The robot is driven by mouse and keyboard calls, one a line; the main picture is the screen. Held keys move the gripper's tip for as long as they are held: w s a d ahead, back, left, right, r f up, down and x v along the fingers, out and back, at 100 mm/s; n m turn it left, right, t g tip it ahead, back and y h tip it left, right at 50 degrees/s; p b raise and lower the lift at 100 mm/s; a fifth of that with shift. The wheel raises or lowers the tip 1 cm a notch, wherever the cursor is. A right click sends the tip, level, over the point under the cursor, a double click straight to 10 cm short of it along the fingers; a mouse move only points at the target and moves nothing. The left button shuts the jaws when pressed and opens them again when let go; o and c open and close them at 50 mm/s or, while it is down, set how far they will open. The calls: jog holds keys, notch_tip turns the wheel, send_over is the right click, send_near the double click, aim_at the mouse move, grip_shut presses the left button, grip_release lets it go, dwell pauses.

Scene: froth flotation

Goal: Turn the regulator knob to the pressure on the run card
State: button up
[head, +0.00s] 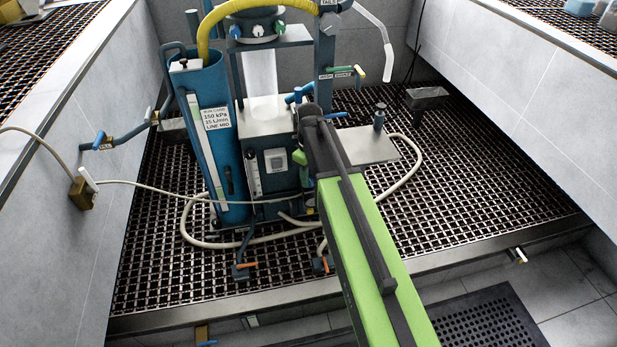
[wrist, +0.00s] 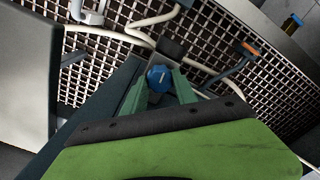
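The run card (head: 217,118) is a white label on the blue column and reads 150 kPa, 15 L/min, LINE MID. The regulator knob (wrist: 159,77) is a round blue knob with a short white mark on its face, seen in the wrist view. My gripper (wrist: 160,82) has its two green fingers apart, one on each side of the knob. I cannot tell whether they touch it.
The blue column (head: 205,95) stands left of the grey box. Pale hoses (head: 190,222) loop over the dark floor grating (head: 480,180). Valves with orange handles (head: 245,265) sit low in front. A pale bench plate (head: 365,145) is to the right. Tiled walls flank both sides.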

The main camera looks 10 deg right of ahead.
grip_shut()
jog(key=shift+m, duration=0.6)
jog(key=o, duration=0.6)
grip_release()
notch_tip(320, 180, up, 18)
jog(key=p, duration=1.7)
jog(key=shift+f+p, duration=0.15)
jog(key=shift+p, duration=0.25)
